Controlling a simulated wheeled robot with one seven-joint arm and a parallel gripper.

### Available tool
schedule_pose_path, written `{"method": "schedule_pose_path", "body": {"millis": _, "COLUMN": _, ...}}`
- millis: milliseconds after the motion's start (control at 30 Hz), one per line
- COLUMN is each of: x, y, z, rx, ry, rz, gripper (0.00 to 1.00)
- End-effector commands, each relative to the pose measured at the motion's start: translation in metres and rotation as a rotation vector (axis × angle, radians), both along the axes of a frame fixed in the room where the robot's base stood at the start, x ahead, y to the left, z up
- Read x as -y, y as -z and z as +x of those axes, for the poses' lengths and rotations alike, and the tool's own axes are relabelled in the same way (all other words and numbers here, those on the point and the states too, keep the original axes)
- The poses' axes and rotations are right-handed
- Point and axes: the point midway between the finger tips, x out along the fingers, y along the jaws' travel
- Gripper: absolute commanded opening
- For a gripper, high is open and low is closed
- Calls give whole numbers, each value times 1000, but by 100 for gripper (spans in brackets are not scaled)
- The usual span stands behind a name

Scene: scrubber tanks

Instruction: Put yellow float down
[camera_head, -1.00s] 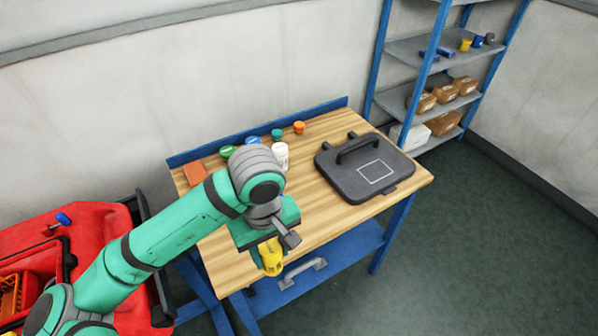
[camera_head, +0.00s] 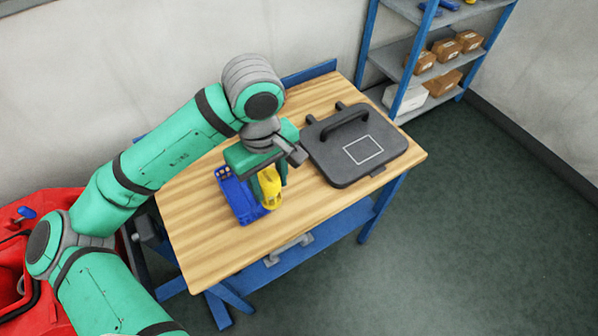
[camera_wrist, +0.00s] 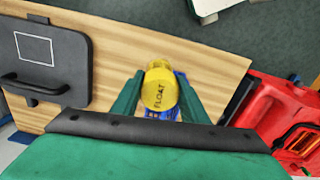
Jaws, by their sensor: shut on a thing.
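The yellow float (camera_head: 270,187) is held in my gripper (camera_head: 268,180) over the wooden table (camera_head: 215,252). A blue holder (camera_head: 238,194) lies directly behind and beside the float on the table. I cannot tell whether the float touches the holder or the table.
A dark grey lid (camera_head: 350,160) with a handle and a white square outline lies on the table's right part. The table's front left is bare. A red machine (camera_head: 22,250) stands at the left. A shelf with boxes (camera_head: 445,52) stands at the back right.

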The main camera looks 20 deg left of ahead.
Motion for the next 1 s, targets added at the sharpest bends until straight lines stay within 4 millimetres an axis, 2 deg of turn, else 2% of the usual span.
{"method": "schedule_pose_path", "body": {"millis": 200, "x": 19, "y": 20, "z": 41, "rx": -1, "ry": -4, "rz": 2, "gripper": 0}}
{"method": "schedule_pose_path", "body": {"millis": 400, "x": 33, "y": 53, "z": 66, "rx": -1, "ry": -1, "rz": 0, "gripper": 0}}
{"method": "schedule_pose_path", "body": {"millis": 767, "x": 43, "y": 81, "z": 86, "rx": 0, "ry": 0, "rz": 1, "gripper": 0}}
{"method": "schedule_pose_path", "body": {"millis": 1000, "x": 44, "y": 109, "z": 87, "rx": 0, "ry": 0, "rz": 1, "gripper": 0}}
